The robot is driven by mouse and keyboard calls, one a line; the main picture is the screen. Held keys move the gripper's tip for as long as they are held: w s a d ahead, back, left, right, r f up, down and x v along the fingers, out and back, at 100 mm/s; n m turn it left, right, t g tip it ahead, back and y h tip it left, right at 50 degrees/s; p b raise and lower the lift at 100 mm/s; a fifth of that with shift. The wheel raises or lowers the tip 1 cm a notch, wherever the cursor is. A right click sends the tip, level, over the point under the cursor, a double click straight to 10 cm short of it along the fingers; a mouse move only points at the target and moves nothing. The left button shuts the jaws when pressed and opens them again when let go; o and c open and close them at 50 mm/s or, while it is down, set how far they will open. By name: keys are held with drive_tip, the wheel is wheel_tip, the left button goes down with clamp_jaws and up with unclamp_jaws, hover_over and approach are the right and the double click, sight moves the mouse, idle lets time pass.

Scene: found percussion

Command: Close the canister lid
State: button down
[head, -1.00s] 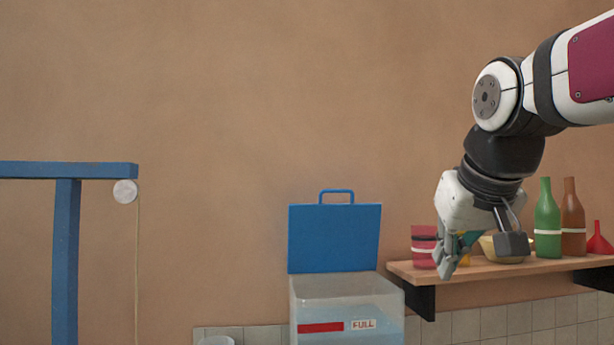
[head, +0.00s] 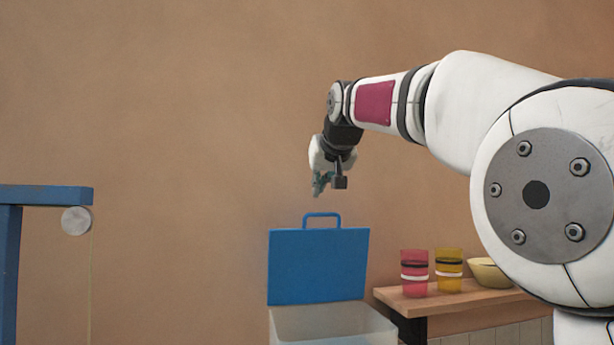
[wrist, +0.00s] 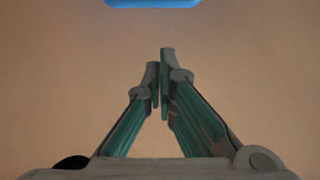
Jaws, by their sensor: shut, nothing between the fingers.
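The canister (head: 335,325) is a translucent pale box at the bottom middle of the head view, with its lower part cut off by the frame. Its blue lid (head: 318,267) stands upright, open, at the canister's back edge, with a blue handle (head: 321,215) on top. My gripper (head: 318,192) is above the lid and handle in the head view, pointing down and apart from them. In the wrist view its fingers (wrist: 161,82) come together, shut and empty. A blue strip, likely the handle or lid (wrist: 152,3), shows at the top edge of the wrist view.
A wooden shelf (head: 452,299) to the right holds a pink cup (head: 414,272), a yellow cup (head: 448,270) and a pale bowl (head: 489,273). A blue frame (head: 45,195) with a pulley wheel (head: 76,221) and cord stands at the left. The wall behind is bare.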

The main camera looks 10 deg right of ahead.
drive_tip(key=shift+w+f+p, duration=0.15)
drive_tip(key=shift+f+p, duration=0.2)
drive_tip(key=shift+f, duration=0.65)
drive_tip(key=shift+w+f+p, duration=0.1)
drive_tip(key=shift+f+p, duration=0.2)
drive_tip(key=shift+f, duration=0.65)
